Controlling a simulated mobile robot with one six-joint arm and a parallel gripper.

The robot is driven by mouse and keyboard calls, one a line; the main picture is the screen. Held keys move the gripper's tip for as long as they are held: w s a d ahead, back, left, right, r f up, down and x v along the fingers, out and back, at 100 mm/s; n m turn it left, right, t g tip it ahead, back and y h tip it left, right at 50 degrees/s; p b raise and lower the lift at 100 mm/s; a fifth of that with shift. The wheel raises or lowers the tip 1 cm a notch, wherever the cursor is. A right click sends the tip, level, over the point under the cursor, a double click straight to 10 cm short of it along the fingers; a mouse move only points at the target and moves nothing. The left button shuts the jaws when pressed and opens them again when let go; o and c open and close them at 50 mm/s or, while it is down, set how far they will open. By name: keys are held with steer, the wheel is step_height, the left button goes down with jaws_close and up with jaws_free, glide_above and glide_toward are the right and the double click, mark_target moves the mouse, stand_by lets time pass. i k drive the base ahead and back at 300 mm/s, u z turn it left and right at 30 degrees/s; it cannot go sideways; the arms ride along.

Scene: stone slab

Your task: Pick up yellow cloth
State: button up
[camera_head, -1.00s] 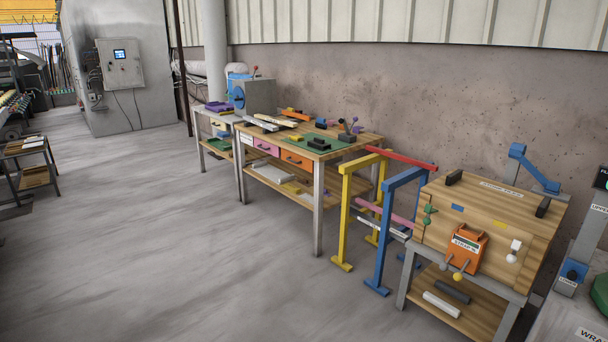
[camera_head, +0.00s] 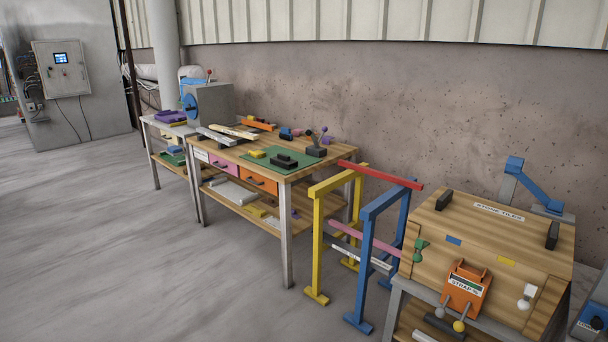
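No item can be told for certain as the yellow cloth. My gripper is not in view.
A yellow stand (camera_head: 318,240) and a blue stand (camera_head: 367,262), with bars across them, stand between the workbench and the crate. A grey machine (camera_head: 208,108) is at the bench's far end. The grey floor (camera_head: 110,250) at left is clear.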

mark_target(256, 153)
steer(key=u, duration=0.05)
steer(key=i, duration=2)
steer(key=u, duration=0.65)
steer(key=i, duration=0.75)
steer(key=u, duration=1)
steer(key=i, duration=1.1)
steer(key=u, duration=0.55)
